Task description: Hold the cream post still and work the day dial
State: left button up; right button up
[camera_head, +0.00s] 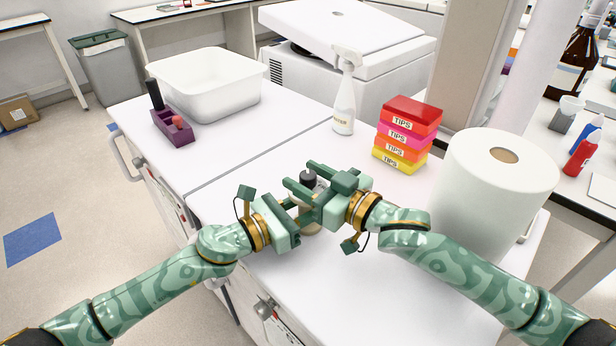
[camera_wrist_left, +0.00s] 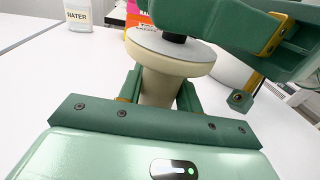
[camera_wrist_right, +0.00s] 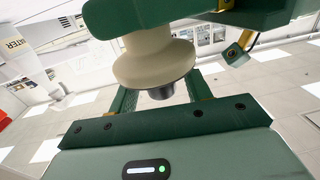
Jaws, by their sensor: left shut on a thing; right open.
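The cream post (camera_wrist_left: 158,88) stands upright on the white bench, with a wide round dial top (camera_wrist_left: 165,50) and a black knob (camera_head: 308,178) on it. My left gripper (camera_head: 304,213) is shut on the post below the wide top; its fingers lie on both sides in the left wrist view. My right gripper (camera_head: 307,181) is open at the height of the knob. In the right wrist view the dark knob (camera_wrist_right: 163,91) lies between its spread fingers, with gaps visible. The grippers hide much of the post in the head view. Any day marks cannot be made out.
A spray bottle (camera_head: 344,100), stacked tip boxes (camera_head: 403,150) and a large white roll (camera_head: 485,190) stand behind and right. A purple rack (camera_head: 172,128) and white tub (camera_head: 205,90) are at back left. The bench left of the grippers is clear.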

jog(key=c, duration=1)
jog(key=shift+o, duration=0.2)
jog(key=shift+s+a+m+t+h, duration=0.15)
jog(key=shift+a+m+t+h, duration=0.15)
jog(key=shift+m+t, duration=0.1)
jog(key=shift+d+m+t+h, duration=0.2)
jog(key=shift+m+t+h, duration=0.1)
jog(key=shift+t+h, duration=0.15)
jog(key=o, duration=1)
jog(key=shift+c, duration=0.2)
jog(key=shift+d, duration=0.1)
jog(key=v, duration=1.1)
jog(key=shift+s+d, duration=0.25)
jog(key=shift+d, duration=0.1)
jog(key=shift+r, duration=0.1)
